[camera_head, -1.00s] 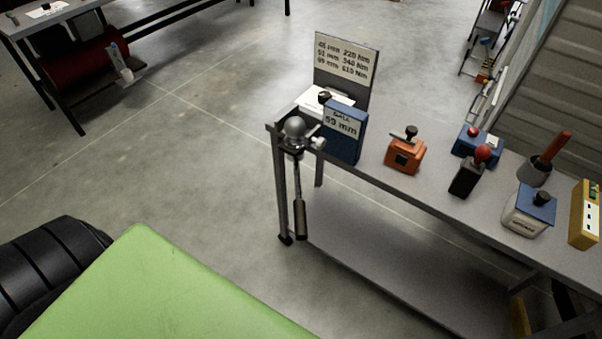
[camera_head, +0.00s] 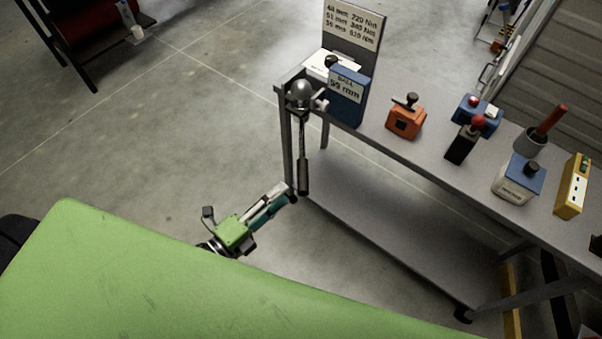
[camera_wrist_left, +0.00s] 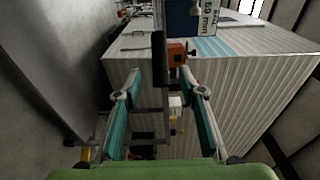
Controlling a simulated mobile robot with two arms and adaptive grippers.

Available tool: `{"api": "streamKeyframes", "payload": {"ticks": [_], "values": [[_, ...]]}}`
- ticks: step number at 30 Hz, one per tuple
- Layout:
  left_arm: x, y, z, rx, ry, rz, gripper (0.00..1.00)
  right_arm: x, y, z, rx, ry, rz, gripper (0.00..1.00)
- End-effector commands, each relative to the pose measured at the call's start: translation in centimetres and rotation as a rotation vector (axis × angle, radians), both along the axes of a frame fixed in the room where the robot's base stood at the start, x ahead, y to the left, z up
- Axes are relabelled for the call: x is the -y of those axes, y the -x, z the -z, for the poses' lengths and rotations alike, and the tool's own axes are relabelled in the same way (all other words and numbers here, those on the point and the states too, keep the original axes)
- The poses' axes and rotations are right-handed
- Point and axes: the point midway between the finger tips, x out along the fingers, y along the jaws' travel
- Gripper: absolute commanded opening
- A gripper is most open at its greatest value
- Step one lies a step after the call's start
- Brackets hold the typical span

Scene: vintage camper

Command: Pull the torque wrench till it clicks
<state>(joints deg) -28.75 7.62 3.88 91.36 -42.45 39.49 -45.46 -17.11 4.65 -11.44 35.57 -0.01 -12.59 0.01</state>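The torque wrench (camera_head: 302,172) hangs down from the grey tow ball (camera_head: 299,91) at the bench's left corner, its dark handle lowest. My left gripper (camera_head: 280,194) reaches up from below left, its tips close to the handle's lower end in the head view. In the left wrist view, its two teal-backed fingers (camera_wrist_left: 158,76) are spread apart. The dark upright handle (camera_wrist_left: 158,58) shows between and beyond the tips there; I cannot tell whether it touches them. My right gripper is in neither view.
The grey bench (camera_head: 400,160) has a lower shelf (camera_head: 400,230). On it stand a blue "BALL 59 mm" block (camera_head: 346,98), a torque chart (camera_head: 352,28), an orange box (camera_head: 405,118) and other small devices.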

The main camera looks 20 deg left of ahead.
Motion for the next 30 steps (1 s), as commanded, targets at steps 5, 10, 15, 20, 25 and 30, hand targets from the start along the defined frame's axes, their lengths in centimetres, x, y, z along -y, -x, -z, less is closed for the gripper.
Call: {"api": "streamKeyframes", "payload": {"ticks": [5,10,15,20,25,30], "values": [[1.8,-3.7,-0.3,0.002,0.003,-0.001,0.37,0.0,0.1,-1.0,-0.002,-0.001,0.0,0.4],[3.1,-6.3,-0.2,0.0,0.004,-0.001,0.37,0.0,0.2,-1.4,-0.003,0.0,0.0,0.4],[3.7,-7.7,0.0,-0.002,0.002,-0.001,0.37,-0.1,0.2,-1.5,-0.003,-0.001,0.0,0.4],[3.9,-8.1,0.0,-0.002,0.002,-0.001,0.37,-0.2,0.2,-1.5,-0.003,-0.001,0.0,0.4],[3.9,-8.1,0.0,-0.002,0.002,-0.001,0.37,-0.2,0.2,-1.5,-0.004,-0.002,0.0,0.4],[3.9,-8.0,0.0,-0.002,0.002,-0.001,0.01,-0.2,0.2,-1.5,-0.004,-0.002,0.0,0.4]]}}
